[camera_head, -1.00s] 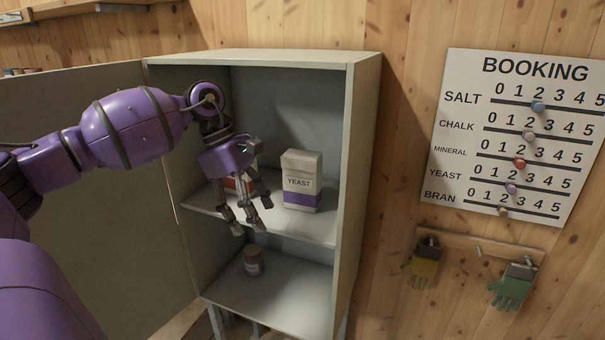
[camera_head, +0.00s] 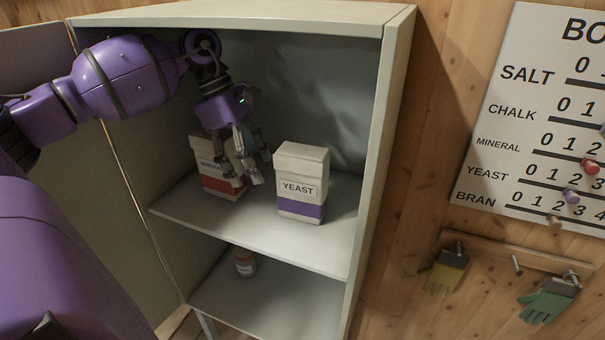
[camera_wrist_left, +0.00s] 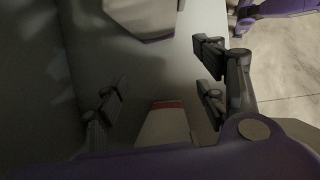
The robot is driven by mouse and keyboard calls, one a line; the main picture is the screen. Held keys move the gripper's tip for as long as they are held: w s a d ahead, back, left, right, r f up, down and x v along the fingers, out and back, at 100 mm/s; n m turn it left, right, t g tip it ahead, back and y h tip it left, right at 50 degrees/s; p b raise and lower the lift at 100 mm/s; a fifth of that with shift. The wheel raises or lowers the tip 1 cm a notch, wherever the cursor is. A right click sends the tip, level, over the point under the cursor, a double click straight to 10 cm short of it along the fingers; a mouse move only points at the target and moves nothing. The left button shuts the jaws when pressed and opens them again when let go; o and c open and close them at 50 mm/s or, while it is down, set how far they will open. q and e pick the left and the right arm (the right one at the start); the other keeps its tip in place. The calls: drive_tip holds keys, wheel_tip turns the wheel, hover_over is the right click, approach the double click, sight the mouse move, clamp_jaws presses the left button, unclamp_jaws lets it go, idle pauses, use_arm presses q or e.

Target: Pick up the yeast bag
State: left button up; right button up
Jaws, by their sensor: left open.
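The yeast bag (camera_head: 301,183) is a pale upright carton-like bag with a YEAST label and a purple band. It stands on the cabinet's upper shelf (camera_head: 320,248). My left gripper (camera_head: 245,180) is open, pointing down, just left of the yeast bag and apart from it. It hangs in front of a similar bag with a red band (camera_head: 221,187), whose label it partly hides. In the left wrist view the yeast bag (camera_wrist_left: 140,18) is at the top edge, beyond the open fingers (camera_wrist_left: 158,95), and the red-banded bag (camera_wrist_left: 163,128) lies low between them. My right gripper does not show.
The cabinet's right wall (camera_head: 378,130) rises close to the yeast bag's right. A small jar (camera_head: 245,263) stands on the lower shelf. The open door (camera_head: 120,210) is at the left. A booking board (camera_head: 520,130) and gloves hang on the wall at right.

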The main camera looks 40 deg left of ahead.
sight(311, 176)
use_arm(q)
drive_tip(key=d, duration=0.2)
drive_tip(key=w+d, duration=0.1)
drive_tip(key=d, duration=0.4)
drive_tip(key=shift+w+r, duration=0.15)
drive_tip(key=shift+w, duration=0.25)
drive_tip(key=d, duration=0.1)
drive_tip(key=w+d, duration=0.1)
drive_tip(key=d, duration=0.3)
drive_tip(key=shift+w+p, duration=0.25)
drive_tip(key=shift+p, duration=0.1)
drive_tip(key=shift+d+f, duration=0.1)
drive_tip(key=shift+f, duration=0.5)
drive_tip(key=c, duration=1.5)
drive_tip(key=shift+c, duration=0.4)
drive_tip(key=shift+r, duration=0.15)
